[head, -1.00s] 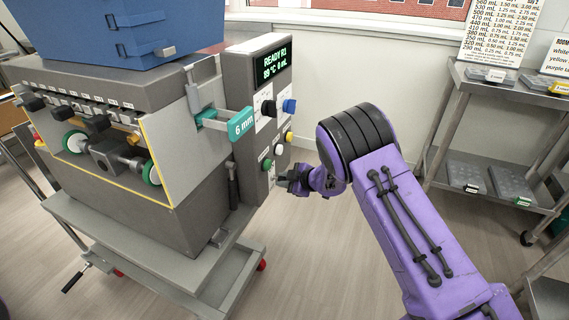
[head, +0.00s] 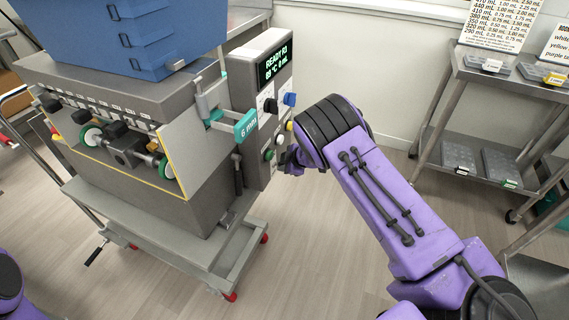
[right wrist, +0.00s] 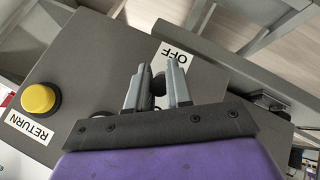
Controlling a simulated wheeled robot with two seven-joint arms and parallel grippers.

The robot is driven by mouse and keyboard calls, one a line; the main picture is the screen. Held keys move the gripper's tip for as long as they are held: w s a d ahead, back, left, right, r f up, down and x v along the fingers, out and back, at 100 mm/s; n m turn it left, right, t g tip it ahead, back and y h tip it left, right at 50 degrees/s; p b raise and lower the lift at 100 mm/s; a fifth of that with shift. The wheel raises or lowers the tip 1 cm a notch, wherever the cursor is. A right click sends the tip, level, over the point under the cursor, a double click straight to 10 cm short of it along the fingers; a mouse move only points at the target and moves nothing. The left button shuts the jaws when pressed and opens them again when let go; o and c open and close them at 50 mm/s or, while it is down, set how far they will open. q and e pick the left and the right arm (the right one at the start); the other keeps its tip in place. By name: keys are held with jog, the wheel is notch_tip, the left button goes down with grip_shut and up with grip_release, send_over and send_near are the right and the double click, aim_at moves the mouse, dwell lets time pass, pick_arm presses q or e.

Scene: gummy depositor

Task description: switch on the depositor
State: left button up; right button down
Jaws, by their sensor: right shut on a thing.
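The depositor (head: 190,190) is a grey machine on a cart with a control panel (head: 256,178) on its right side. The lit display (head: 273,63) reads READY, 89 °C and 0 mL. My right gripper (head: 289,160) is at the lower part of this panel. In the right wrist view, my right gripper's fingers (right wrist: 158,88) are shut on a small dark switch (right wrist: 159,84) beside the OFF label (right wrist: 175,55). The fingers hide part of the switch. A yellow RETURN button (right wrist: 40,98) is to the left. My left gripper is out of view.
A blue knob (head: 289,99) is higher on the panel. A metal shelf (head: 440,140) with trays stands at the right.

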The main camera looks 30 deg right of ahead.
jog(key=c, duration=1)
grip_release()
jog(key=shift+c, duration=0.2)
jog(key=shift+r, duration=0.1)
jog(key=v, duration=1)
jog(key=shift+p, duration=0.3)
jog(key=shift+s+r, duration=0.1)
jog(key=shift+r, duration=0.05)
